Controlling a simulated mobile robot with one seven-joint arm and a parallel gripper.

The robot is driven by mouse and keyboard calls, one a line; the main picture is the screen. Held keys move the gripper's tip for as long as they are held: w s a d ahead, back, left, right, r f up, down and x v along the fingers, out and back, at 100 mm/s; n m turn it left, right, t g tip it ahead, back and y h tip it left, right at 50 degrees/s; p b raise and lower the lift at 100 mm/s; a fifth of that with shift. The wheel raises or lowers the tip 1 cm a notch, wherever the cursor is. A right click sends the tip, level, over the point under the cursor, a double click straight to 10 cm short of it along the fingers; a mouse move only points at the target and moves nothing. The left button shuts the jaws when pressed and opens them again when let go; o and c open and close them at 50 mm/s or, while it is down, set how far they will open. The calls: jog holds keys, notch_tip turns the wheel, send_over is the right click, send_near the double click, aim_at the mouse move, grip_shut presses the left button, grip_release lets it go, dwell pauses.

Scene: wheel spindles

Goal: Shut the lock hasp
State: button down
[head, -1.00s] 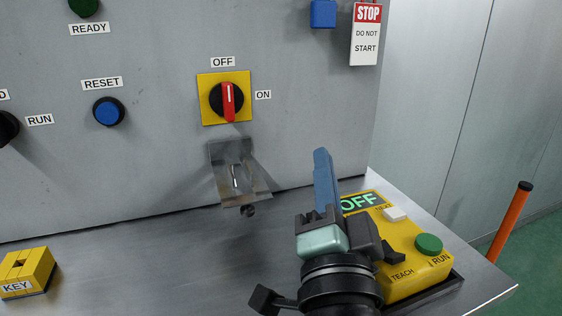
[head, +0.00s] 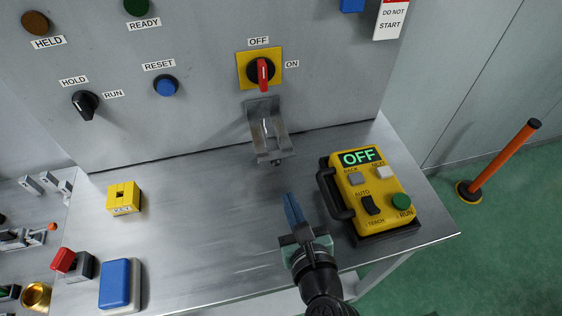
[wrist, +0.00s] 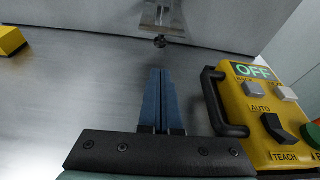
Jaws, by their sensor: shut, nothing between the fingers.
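The lock hasp (head: 269,134) is a grey metal bracket with a slot, below the red rotary switch (head: 262,72) on the grey panel. Its plate juts outward and down from the panel, with a small dark knob (head: 277,161) at its lower end. The hasp shows partly at the top of the wrist view (wrist: 162,18), its upper part cut off. My gripper (head: 291,201) has blue fingers pressed together with nothing between them. It is over the table, below and slightly right of the hasp, apart from it. The fingers (wrist: 160,75) point toward the hasp in the wrist view.
A yellow teach pendant (head: 370,190) with a black handle lies right of my gripper. A yellow KEY block (head: 123,198) sits to the left. A blue-topped box (head: 118,285) and a red switch (head: 64,259) are at front left. The metal table (head: 210,200) between is clear.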

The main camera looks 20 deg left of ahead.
jog(key=x, duration=1)
jog(key=shift+s+r+p, duration=0.1)
jog(key=shift+r+p, duration=0.3)
jog(key=shift+p, duration=0.45)
jog(key=shift+s+d+p, duration=0.1)
jog(key=shift+p, duration=0.3)
